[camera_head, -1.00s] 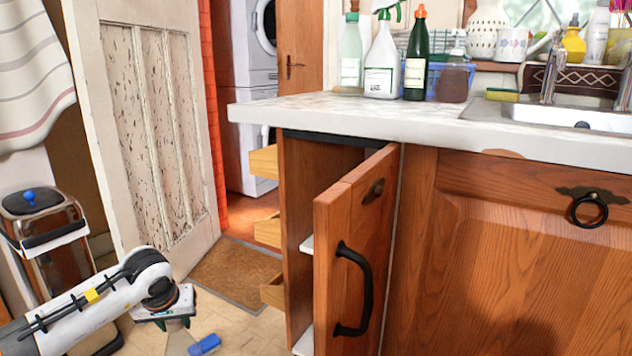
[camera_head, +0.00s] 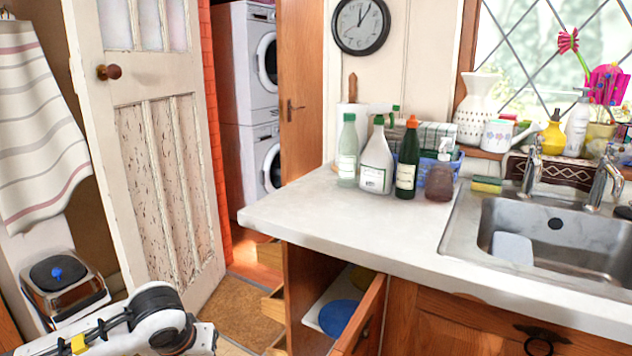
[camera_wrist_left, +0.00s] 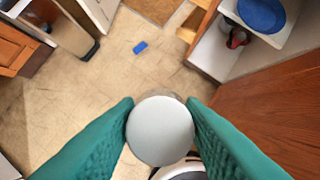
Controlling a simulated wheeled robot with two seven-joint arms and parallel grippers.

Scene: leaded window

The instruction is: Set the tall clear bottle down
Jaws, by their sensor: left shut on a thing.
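My left gripper (camera_wrist_left: 160,130) is shut on the tall clear bottle (camera_wrist_left: 160,131), held in the air over the tiled floor. Only its round, pale grey end and a little of a clear edge show between the teal finger pads. The rest of it is hidden beneath. In the head view my left arm comes in at the lower left, and the gripper and bottle are below the picture. My right gripper is not in view.
The white counter (camera_head: 300,215) has free room at its left and front. Behind stand a pale green-capped bottle (camera_head: 347,160), a white spray bottle (camera_head: 376,170), a dark bottle (camera_head: 408,165) and a brown dispenser (camera_head: 439,182). The cupboard door (camera_head: 365,320) below stands open.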

